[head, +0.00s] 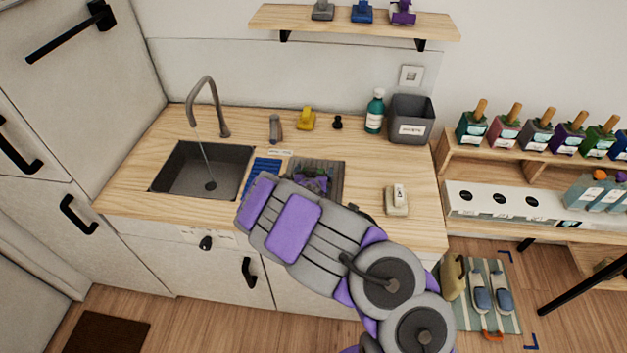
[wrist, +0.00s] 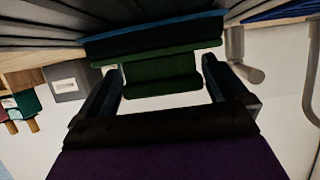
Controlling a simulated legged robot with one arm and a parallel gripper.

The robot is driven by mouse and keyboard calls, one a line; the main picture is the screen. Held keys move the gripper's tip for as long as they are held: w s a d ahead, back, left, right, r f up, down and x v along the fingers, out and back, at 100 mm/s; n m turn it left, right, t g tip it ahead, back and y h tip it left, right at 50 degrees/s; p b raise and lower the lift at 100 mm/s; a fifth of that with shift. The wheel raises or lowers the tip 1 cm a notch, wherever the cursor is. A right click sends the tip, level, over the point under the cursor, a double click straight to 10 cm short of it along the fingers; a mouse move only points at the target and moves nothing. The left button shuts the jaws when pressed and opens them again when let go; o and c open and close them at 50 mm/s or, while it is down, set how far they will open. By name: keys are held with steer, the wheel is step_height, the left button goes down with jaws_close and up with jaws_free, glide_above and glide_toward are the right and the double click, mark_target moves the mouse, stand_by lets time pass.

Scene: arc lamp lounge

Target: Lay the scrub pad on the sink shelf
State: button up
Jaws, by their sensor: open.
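A dark green block-shaped thing with a blue lower layer, apparently the scrub pad (wrist: 162,85), shows in the wrist view against the grey ribbed mat. My gripper (wrist: 162,74) is open, with one finger on each side of its raised green part. I cannot tell whether the fingers touch it. In the head view my gripper (head: 311,184) is low over the grey ribbed mat (head: 333,168), and my arm hides much of that spot. A wooden wall shelf (head: 352,24), probably the sink shelf, hangs above the counter and bears grey, blue and purple handled pieces.
The sink (head: 190,172) and tap (head: 215,105) are left of the mat. A yellow handled piece (head: 306,119), a green bottle (head: 375,112) and a grey bin (head: 411,120) stand at the back. A beige block (head: 397,203) lies on the right counter.

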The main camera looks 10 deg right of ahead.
steer(key=shift+a, duration=0.1)
steer(key=shift+c, duration=0.4)
steer(key=shift+a, duration=0.2)
steer(key=shift+c, duration=1.4)
steer(key=shift+d, duration=0.2)
steer(key=c, duration=0.6)
steer(key=shift+c, duration=0.2)
steer(key=shift+r, duration=0.1)
